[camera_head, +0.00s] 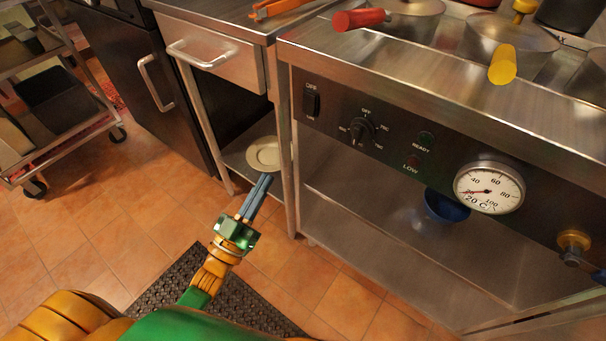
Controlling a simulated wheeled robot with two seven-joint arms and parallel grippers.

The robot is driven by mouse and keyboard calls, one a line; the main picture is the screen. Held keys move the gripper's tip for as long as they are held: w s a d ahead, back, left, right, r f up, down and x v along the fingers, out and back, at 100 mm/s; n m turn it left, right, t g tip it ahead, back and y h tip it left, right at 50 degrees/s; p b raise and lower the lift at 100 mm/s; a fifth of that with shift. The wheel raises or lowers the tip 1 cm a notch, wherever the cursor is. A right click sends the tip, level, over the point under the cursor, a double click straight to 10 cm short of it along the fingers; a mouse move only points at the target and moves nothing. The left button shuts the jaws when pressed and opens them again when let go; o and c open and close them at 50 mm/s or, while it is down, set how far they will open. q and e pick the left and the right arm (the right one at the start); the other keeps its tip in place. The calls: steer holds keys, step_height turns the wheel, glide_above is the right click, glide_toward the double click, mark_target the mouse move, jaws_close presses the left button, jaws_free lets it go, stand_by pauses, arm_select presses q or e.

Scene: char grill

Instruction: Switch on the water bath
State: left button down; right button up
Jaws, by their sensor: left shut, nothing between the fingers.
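The water bath (440,60) is a steel unit at the right with a dark front panel. At the panel's left end is a black rocker switch (312,101) marked OFF at its top; its lower label is too small to read surely. Right of it are a black rotary knob (362,131), two small lamps, READY (426,138) and LOW (412,162), both looking unlit, and a round temperature gauge (489,187). My left gripper (264,181) is shut and empty, below and left of the switch, apart from the panel. My right gripper is not in view.
A steel table with a drawer (215,60) stands left of the bath; a plate (263,153) lies on its lower shelf. A blue bowl (446,206) sits under the bath. A brass valve (574,241) juts at the right. Red and yellow handles overhang the top.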

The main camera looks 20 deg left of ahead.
arm_select(q)
steer(key=s+r+h, duration=0.1)
steer(key=s+r+m+t+h, duration=0.1)
steer(key=r, duration=0.1)
steer(key=s+d+r+m+t+h+b, duration=0.1)
steer(key=shift+r+h, duration=0.4)
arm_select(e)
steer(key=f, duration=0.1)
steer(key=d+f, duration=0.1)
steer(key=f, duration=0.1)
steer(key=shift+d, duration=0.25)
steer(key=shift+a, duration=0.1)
